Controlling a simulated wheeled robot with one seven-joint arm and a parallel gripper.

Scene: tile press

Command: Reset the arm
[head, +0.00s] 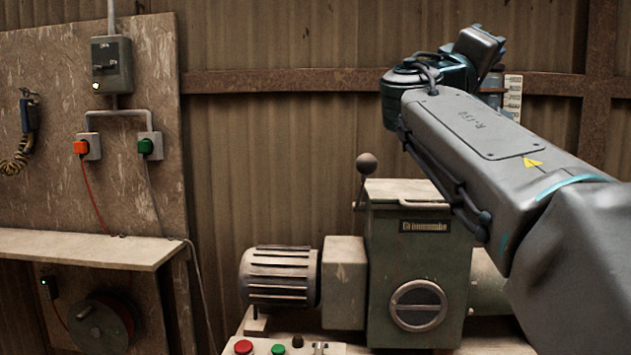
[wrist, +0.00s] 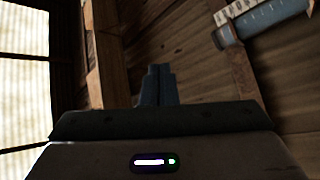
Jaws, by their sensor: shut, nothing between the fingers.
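My arm reaches in from the right edge of the head view and is raised above the green machine (head: 413,255). Its wrist end is folded near the back wall, and the fingers cannot be made out there. In the wrist view my gripper (wrist: 158,72) shows at the centre, its two dark fingers together and empty. Nothing touches the fingers.
The machine carries a ball-topped lever (head: 367,163) and a motor (head: 279,276). A panel with red (head: 243,347) and green (head: 278,349) buttons is in front. At left are a switch box (head: 112,65) and a shelf (head: 90,248). A blue cylinder (wrist: 265,24) shows in the wrist view.

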